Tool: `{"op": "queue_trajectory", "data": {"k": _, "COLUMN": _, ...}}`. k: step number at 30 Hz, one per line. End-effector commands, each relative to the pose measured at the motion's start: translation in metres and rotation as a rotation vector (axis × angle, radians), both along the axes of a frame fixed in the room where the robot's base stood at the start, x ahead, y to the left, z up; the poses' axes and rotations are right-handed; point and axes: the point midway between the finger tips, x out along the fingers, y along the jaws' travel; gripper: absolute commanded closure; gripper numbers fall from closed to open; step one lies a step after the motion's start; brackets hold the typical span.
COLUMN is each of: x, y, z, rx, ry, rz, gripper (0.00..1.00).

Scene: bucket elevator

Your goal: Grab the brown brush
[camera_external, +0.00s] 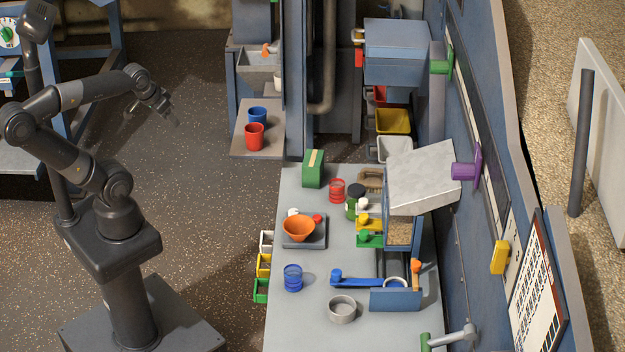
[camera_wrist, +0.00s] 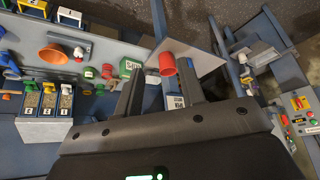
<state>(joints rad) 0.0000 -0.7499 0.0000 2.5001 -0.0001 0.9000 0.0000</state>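A small brown object with a looped handle (camera_external: 370,180), which looks like the brown brush, lies on the grey bench. It is at the bench's far right, behind the green jar (camera_external: 352,205) and beside the tilted grey box. I cannot make it out clearly in the wrist view. My gripper (camera_external: 168,113) is raised over the floor, well to the left of the bench and apart from the brown object. In the wrist view my gripper (camera_wrist: 158,78) has its two fingers spread with nothing held. A red cup (camera_wrist: 167,64) shows beyond the fingers, not touched.
The tilted grey box (camera_external: 423,177) overhangs the bench (camera_external: 295,325) near the brown object. A green box (camera_external: 313,168), a red clear cup (camera_external: 337,190) and an orange bowl (camera_external: 298,229) stand nearby. A shelf (camera_external: 245,146) with blue and red cups is behind. Open floor separates me from the bench.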

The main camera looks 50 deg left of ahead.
Motion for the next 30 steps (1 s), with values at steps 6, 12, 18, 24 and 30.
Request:
{"op": "queue_trajectory", "data": {"k": 6, "x": 0.0000, "y": 0.0000, "z": 0.0000, "rx": 0.000, "ry": 0.000, "rz": 0.000, "gripper": 0.64}}
{"op": "queue_trajectory", "data": {"k": 12, "x": 0.0000, "y": 0.0000, "z": 0.0000, "rx": 0.000, "ry": 0.000, "rz": 0.000, "gripper": 0.58}}
{"op": "queue_trajectory", "data": {"k": 18, "x": 0.0000, "y": 0.0000, "z": 0.0000, "rx": 0.000, "ry": 0.000, "rz": 0.000, "gripper": 0.42}}
{"op": "queue_trajectory", "data": {"k": 24, "x": 0.0000, "y": 0.0000, "z": 0.0000, "rx": 0.000, "ry": 0.000, "rz": 0.000, "gripper": 0.25}}
{"op": "queue_trajectory", "data": {"k": 30, "x": 0.0000, "y": 0.0000, "z": 0.0000, "rx": 0.000, "ry": 0.000, "rz": 0.000, "gripper": 0.15}}
